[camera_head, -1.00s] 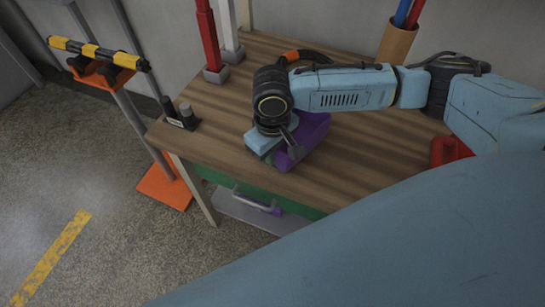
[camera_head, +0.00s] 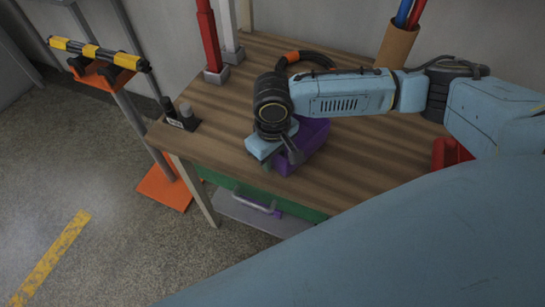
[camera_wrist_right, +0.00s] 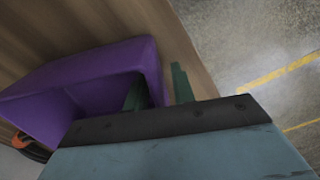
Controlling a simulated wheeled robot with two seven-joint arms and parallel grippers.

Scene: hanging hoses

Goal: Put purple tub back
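The purple tub (camera_head: 312,138) rests on the wooden table near its front edge, partly hidden by my right arm. My right gripper (camera_head: 268,157) points down at the tub's left side. In the right wrist view the tub (camera_wrist_right: 85,88) fills the left. The two green fingertips of my right gripper (camera_wrist_right: 160,92) stand apart, one inside the tub and one outside, with the tub's wall between them. A gap with bare wood shows between the wall and the outer finger. My left gripper is not in view.
The wooden table (camera_head: 225,110) carries a red post (camera_head: 209,38), a small black holder (camera_head: 180,115), a brown cup (camera_head: 395,45) and a red object (camera_head: 450,152) at right. An orange stand (camera_head: 165,188) is left of the table. The table's front left is clear.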

